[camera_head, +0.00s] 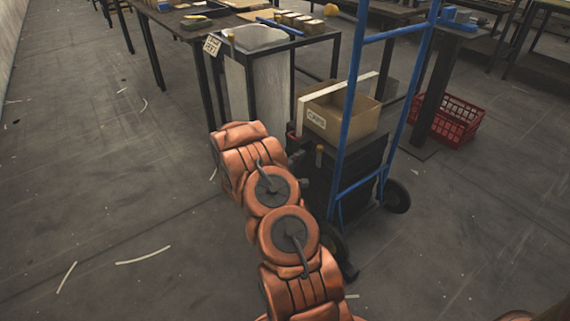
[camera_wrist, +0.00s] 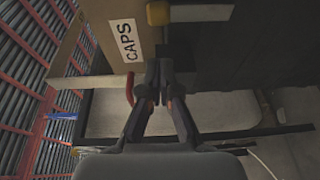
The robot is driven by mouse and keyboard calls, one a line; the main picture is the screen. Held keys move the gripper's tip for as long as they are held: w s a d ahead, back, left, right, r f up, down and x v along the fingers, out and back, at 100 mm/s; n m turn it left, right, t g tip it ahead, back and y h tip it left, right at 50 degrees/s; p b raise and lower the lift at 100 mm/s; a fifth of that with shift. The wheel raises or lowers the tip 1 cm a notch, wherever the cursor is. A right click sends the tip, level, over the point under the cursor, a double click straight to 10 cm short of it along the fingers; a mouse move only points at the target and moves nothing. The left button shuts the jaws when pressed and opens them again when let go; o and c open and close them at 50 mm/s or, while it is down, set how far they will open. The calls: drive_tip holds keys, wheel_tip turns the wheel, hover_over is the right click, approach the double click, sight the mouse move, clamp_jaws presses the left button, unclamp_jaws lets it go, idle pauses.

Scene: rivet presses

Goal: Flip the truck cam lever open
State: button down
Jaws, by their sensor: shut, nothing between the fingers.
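A blue hand truck (camera_head: 349,95) stands right of my arm, carrying a dark box with an open cardboard box (camera_head: 345,110) labelled CAPS on top. In the wrist view the CAPS label (camera_wrist: 122,40) is at upper left. A red curved piece (camera_wrist: 129,88) is just left of my fingertips, and a yellow knob (camera_wrist: 158,13) on a pale bar is above them. I cannot tell for certain which is the cam lever. My gripper (camera_wrist: 159,82) is shut and empty, its tips close to the dark box face. Contact cannot be judged. In the head view my gripper is mostly hidden.
A table (camera_head: 262,42) with a pale panel stands behind the truck. A red crate (camera_head: 447,119) is on the floor to the right. The truck's wheel (camera_head: 397,196) and uprights are close to my arm. The floor at left and front right is clear.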

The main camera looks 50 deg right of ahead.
drive_tip(key=a+p, duration=0.1)
drive_tip(key=a, duration=0.8)
drive_tip(key=shift+s, duration=0.4)
